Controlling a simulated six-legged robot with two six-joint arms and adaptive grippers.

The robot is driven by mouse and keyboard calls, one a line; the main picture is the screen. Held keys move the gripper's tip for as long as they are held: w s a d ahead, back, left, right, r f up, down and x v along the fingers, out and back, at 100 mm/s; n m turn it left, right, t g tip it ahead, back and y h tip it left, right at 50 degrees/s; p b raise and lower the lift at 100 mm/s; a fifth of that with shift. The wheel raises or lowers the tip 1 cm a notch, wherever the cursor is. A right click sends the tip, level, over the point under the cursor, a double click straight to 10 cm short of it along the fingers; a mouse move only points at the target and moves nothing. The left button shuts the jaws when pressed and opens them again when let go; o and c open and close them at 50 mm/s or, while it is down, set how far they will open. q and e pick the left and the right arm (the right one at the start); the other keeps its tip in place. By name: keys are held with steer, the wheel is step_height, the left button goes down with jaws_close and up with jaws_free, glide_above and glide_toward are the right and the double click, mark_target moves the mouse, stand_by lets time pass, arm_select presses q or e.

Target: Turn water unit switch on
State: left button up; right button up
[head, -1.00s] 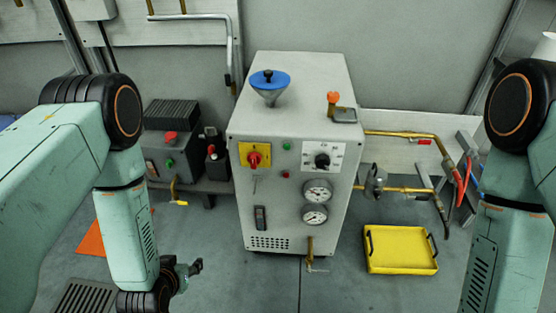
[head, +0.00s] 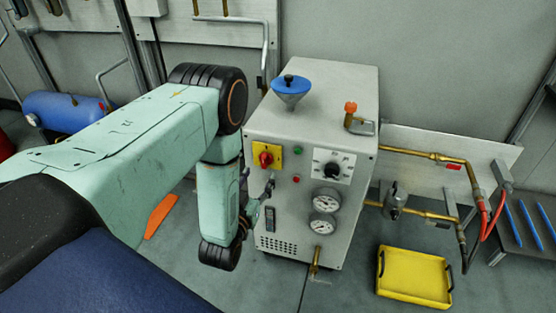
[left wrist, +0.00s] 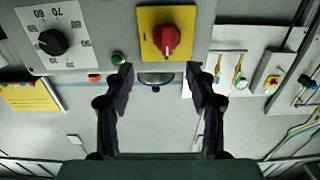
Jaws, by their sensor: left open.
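The water unit (head: 345,105) is a pale grey cabinet on the floor right of centre in the head view. Its front has a red rotary switch (head: 265,157) on a yellow plate, which also shows large in the left wrist view (left wrist: 167,40). My left gripper (head: 262,190) is in front of the unit, just below the yellow plate in the head view. In the left wrist view its two dark fingers (left wrist: 160,76) are apart with nothing held between them. The red switch appears just beyond the fingertips, apart from them. My right gripper is out of view.
A blue funnel (head: 291,86) sits on top. A yellow tray (head: 414,276) and brass pipes (head: 430,155) are at the right.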

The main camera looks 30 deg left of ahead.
mark_target(263, 159)
arm_select(q)
steer(key=b+x, duration=0.1)
steer(key=x, duration=0.2)
steer(key=a+b+x, duration=0.1)
steer(key=x, duration=0.2)
steer(key=shift+w+a+r, duration=0.1)
steer(key=shift+a+r, duration=0.05)
steer(key=shift+w+a, duration=0.2)
steer(key=shift+w, duration=0.3)
steer(key=shift+w+d, duration=0.15)
steer(key=c, duration=1.1)
